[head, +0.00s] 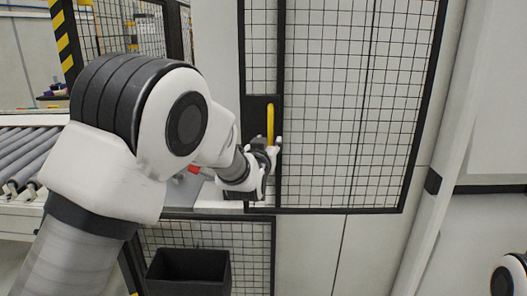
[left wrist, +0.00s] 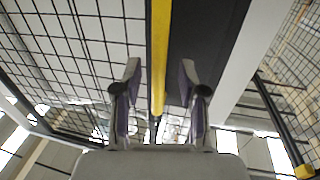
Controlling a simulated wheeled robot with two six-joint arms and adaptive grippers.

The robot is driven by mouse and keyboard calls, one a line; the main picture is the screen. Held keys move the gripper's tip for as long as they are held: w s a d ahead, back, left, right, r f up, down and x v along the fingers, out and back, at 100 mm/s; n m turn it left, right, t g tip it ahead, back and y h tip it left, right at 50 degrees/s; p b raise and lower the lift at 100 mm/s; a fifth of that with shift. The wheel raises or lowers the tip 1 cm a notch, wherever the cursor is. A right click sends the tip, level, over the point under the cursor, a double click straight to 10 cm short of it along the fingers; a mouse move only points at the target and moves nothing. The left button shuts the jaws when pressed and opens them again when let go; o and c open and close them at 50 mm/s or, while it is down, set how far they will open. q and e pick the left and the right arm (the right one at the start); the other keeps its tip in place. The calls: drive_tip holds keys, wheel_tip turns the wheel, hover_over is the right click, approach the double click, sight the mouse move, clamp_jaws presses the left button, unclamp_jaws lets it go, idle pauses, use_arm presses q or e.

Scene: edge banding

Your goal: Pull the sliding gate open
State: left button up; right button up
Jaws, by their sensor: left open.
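The sliding gate (head: 340,110) is a black-framed wire mesh panel in the middle and right of the head view. Its yellow handle (head: 270,122) stands upright on a black plate near the gate's left edge. My left gripper (head: 276,146) is at the handle's lower part. In the left wrist view, the yellow handle (left wrist: 159,60) runs down between the two open fingers of the left gripper (left wrist: 160,92). I see a gap on each side, so the fingers are not closed on it. My right gripper is not in view.
A roller conveyor (head: 28,155) lies at the left. A black bin (head: 188,272) stands below, in front of a lower mesh panel. Another mesh panel with a yellow-black striped post (head: 62,40) is at the upper left. A light post (head: 440,170) stands right of the gate.

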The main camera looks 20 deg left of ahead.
use_arm(q)
drive_tip(key=s, duration=0.9)
drive_tip(key=shift+s+d, duration=0.25)
drive_tip(key=shift+d, duration=0.2)
drive_tip(key=s+a+f+g, duration=0.2)
drive_tip(key=s+f+g, duration=0.15)
drive_tip(key=f, duration=0.85)
drive_tip(key=s+a+f+g, duration=0.15)
drive_tip(key=s+f, duration=0.25)
drive_tip(key=f, duration=0.9)
drive_tip(key=s+a+f+g, duration=0.1)
drive_tip(key=s+f+g, duration=0.3)
drive_tip(key=f, duration=0.8)
drive_tip(key=s+f+g, duration=0.4)
drive_tip(key=s+f, duration=0.2)
drive_tip(key=s, duration=0.8)
drive_tip(key=s+f+g+h, duration=0.1)
drive_tip(key=s+f+g, duration=0.4)
drive_tip(key=s, duration=1)
drive_tip(key=shift+f+m+h, duration=0.3)
drive_tip(key=shift+f, duration=0.65)
